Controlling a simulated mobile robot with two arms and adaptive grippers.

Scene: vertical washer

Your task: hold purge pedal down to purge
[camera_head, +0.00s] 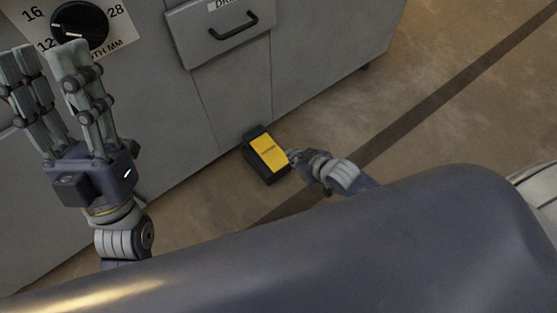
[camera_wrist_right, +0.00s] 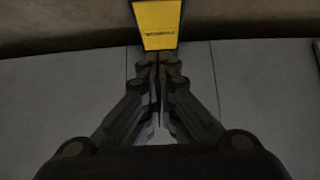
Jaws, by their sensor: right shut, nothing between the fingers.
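The purge pedal (camera_head: 268,152) is a yellow plate with small dark lettering in a black housing. It sits on the floor against the grey machine's base. My right gripper (camera_head: 291,156) is shut and empty, with its fingertips at the pedal's right edge. In the right wrist view the yellow pedal (camera_wrist_right: 158,20) lies just beyond the closed fingertips (camera_wrist_right: 158,58). I cannot tell whether the fingers touch the pedal or whether it is pressed down. My left gripper (camera_head: 46,52) is raised at the left, open and empty, in front of the machine.
The grey machine (camera_head: 325,55) fills the upper left, with a black-handled drawer (camera_head: 232,38) and a black dial (camera_head: 80,26) with depth marks. Brown floor (camera_head: 440,110) with a dark stripe lies open to the right of the pedal. My own body covers the lower part.

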